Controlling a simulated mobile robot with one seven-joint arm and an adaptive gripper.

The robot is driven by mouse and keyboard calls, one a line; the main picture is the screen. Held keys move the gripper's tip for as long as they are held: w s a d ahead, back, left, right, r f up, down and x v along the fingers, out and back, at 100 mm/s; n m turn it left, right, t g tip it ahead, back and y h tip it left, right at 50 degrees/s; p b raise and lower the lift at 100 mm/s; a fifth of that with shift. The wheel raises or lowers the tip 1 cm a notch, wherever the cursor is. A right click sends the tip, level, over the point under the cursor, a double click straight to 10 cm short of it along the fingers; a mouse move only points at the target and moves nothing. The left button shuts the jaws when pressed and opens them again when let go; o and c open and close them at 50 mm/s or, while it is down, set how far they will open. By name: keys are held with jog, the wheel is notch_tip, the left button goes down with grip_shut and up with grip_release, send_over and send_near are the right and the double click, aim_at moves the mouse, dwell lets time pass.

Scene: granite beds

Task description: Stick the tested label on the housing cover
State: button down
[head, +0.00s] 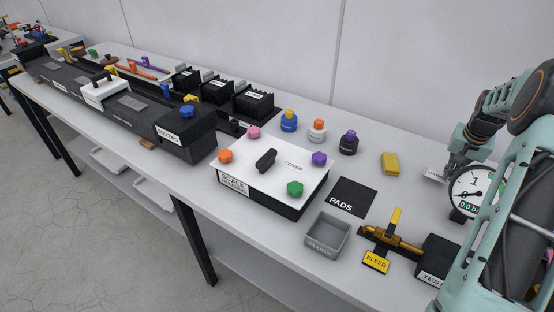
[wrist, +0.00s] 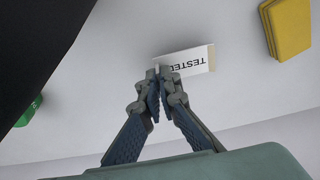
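The tested label (wrist: 192,60) is a small white piece with black TESTED print. It shows in the wrist view just beyond my fingertips, and in the head view (head: 434,174) left of the gauge. My gripper (wrist: 163,74) has its fingertips nearly together over the label's near end, with a sliver of white between them; it is shut on the label. I cannot tell whether the label is clear of the table. In the head view my gripper (head: 454,164) is partly hidden by my arm. The white housing cover (head: 275,172), marked COVER, lies on a black housing with a black handle.
Orange, pink, purple and green knobs stand on the cover's corners. A black PADS mat (head: 352,197), a grey PLUGS bin (head: 327,237), a yellow block (head: 390,163), a brass bleed valve (head: 392,240) and a round gauge (head: 474,190) surround it. Several small bottles stand behind the cover.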

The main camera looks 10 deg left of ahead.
jog(key=shift+d+r+p, duration=0.15)
jog(key=shift+r+p, duration=0.15)
jog(key=shift+r, duration=0.3)
jog(key=shift+r, duration=0.1)
dwell(0.3)
jog(key=shift+w+d+p+v, duration=0.15)
jog(key=shift+p+v, duration=0.35)
jog(key=shift+v, duration=0.3)
jog(key=shift+w+p+v, duration=0.15)
jog(key=shift+p+v, duration=0.4)
jog(key=shift+v, duration=0.2)
jog(key=shift+w+d+p+v, duration=0.15)
jog(key=shift+p+v, duration=0.35)
jog(key=shift+v, duration=0.3)
jog(key=shift+r, duration=0.1)
jog(key=shift+a, duration=0.1)
